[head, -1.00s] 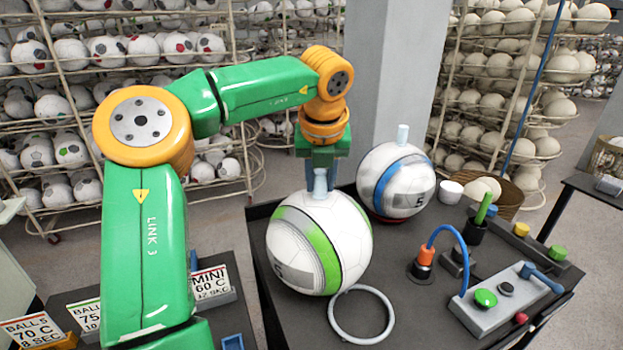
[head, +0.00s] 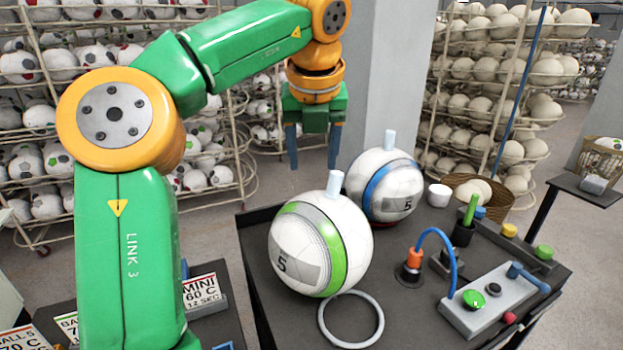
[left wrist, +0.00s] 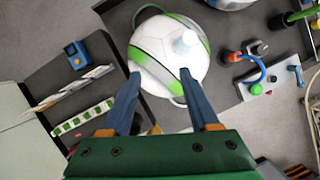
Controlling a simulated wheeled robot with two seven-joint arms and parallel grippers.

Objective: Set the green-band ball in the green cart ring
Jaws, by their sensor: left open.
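The green-band ball (head: 320,243), white with a grey number 5 patch, rests on the dark cart top. The pale peg (head: 334,184) on it leans slightly right. In the left wrist view the ball (left wrist: 158,62) fills the space beyond my fingers. A green ring (left wrist: 150,9) shows as an arc past the ball's upper left edge; the ball hides the rest, so I cannot tell whether it sits inside. My left gripper (head: 313,165) is open and empty, above and behind the ball, apart from the peg. My right gripper is not in view.
A bare grey ring (head: 351,319) lies in front of the ball. The blue-band ball (head: 385,185) stands behind right. A press with a blue hose (head: 440,240) and a button box (head: 490,302) occupy the cart's right side. Sign cards (head: 201,292) stand at lower left.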

